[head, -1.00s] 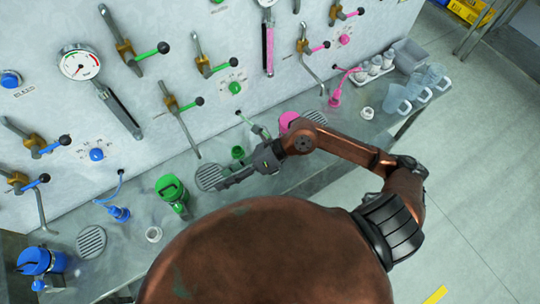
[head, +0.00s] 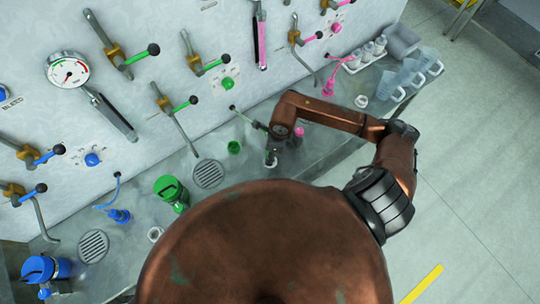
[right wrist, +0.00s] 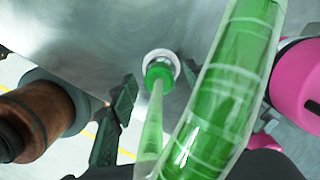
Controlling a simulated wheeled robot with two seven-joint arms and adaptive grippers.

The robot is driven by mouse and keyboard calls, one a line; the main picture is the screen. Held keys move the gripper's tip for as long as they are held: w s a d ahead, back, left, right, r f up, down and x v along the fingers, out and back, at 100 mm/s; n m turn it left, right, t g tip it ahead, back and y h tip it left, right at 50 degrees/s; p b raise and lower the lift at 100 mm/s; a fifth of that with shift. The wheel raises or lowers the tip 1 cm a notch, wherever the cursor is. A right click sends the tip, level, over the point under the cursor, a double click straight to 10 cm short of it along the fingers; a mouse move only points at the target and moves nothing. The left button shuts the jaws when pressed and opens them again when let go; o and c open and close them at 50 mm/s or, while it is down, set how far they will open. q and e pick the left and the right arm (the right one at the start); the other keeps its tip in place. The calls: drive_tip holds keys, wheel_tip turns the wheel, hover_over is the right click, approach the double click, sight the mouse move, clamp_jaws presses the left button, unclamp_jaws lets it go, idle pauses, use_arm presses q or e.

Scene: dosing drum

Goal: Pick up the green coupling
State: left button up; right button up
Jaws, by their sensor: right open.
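The green coupling (right wrist: 160,70) shows in the right wrist view at the end of a translucent green hose (right wrist: 152,125), with a white ring around it on the grey bench. My right gripper (right wrist: 158,78) is open, with a dark finger on either side of the coupling in that view; contact cannot be told. In the head view the right gripper (head: 273,150) points down at the bench and hides most of the coupling. A large banded green tube (right wrist: 232,85) fills the near middle of the wrist view. My left gripper is out of view.
A pink container (right wrist: 295,80) stands close on the right in the wrist view. The valve wall is behind.

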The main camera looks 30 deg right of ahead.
drive_tip(key=shift+f, duration=0.7)
drive_tip(key=shift+a, duration=0.1)
drive_tip(key=shift+c, duration=0.5)
clamp_jaws()
